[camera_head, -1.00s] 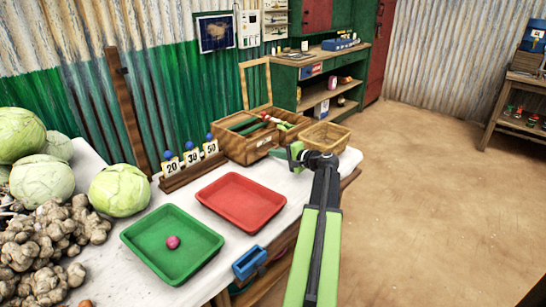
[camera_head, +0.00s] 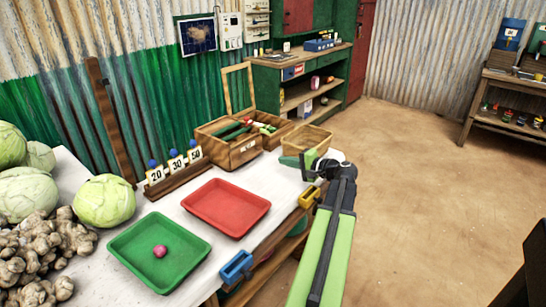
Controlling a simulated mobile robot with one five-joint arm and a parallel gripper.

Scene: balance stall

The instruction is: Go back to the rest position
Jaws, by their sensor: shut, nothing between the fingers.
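My gripper (camera_head: 310,163) is shut and empty at the end of my green and black arm, near the right edge of the white-topped table (camera_head: 188,205). In the picture it lies just in front of the tan basket (camera_head: 311,141). I cannot tell whether they touch. The green tray (camera_head: 133,262) holds a small pink ball and lies at the near left, well away from my gripper. The red tray (camera_head: 228,207) is empty.
An open wooden box (camera_head: 235,153) stands behind the trays, beside a number rack (camera_head: 176,182) marked 20, 30, 50. Cabbages (camera_head: 103,201) and ginger (camera_head: 30,258) fill the left. Blue (camera_head: 236,268) and yellow (camera_head: 308,196) holders hang at the table edge. The floor at right is clear.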

